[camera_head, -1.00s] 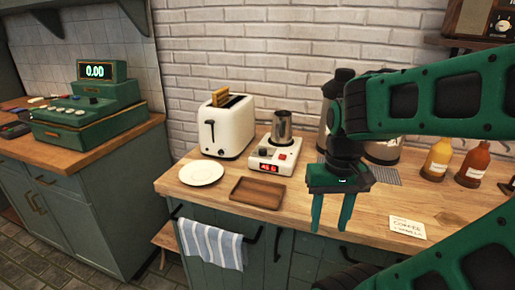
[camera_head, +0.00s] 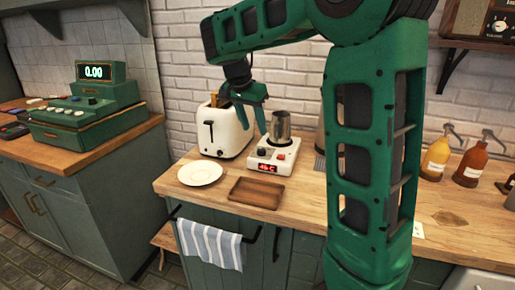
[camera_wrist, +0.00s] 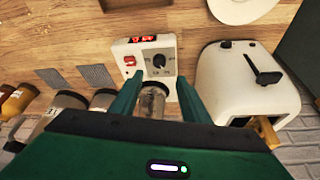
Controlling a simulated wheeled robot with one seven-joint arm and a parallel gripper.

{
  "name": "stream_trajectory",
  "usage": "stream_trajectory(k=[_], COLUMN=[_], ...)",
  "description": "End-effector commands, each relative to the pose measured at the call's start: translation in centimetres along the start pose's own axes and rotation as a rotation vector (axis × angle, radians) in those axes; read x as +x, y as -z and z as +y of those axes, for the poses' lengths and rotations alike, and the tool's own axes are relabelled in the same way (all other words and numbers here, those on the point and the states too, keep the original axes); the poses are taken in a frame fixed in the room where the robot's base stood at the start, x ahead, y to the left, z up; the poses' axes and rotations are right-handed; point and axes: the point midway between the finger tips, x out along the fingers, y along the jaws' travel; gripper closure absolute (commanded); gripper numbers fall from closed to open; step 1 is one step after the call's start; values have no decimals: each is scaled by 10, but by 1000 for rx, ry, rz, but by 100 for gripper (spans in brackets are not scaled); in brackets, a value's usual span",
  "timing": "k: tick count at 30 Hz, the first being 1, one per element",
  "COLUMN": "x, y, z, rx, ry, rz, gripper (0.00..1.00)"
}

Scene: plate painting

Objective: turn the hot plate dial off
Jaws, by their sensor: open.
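The white hot plate (camera_head: 274,156) stands on the wooden counter with a metal beaker (camera_head: 280,128) on top. In the wrist view the hot plate (camera_wrist: 128,52) shows a black dial (camera_wrist: 158,61), a red switch (camera_wrist: 129,61) and a red lit display (camera_wrist: 142,40). The dial is in the head view only as a small dark spot. My gripper (camera_head: 252,128) is open and empty, fingers pointing down, above the hot plate's back left, between toaster and beaker. In the wrist view its fingers (camera_wrist: 157,92) stand either side of the beaker, short of the dial.
A white toaster (camera_head: 222,132) with bread stands close to the left of the hot plate. A white plate (camera_head: 200,173) and a wooden tray (camera_head: 256,193) lie in front. Bottles (camera_head: 436,158) stand at the right. My arm covers the middle of the counter.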

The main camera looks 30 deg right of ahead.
Motion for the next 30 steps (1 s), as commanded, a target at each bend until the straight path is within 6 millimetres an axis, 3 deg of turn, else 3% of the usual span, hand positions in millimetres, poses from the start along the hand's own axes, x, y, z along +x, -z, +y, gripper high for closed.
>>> stream_trajectory(k=[18,30], x=[92,103], y=[-1,-1], z=[1,1], rx=[-2,-2], ry=[-2,0], rz=[-2,-2], gripper=[58,58])
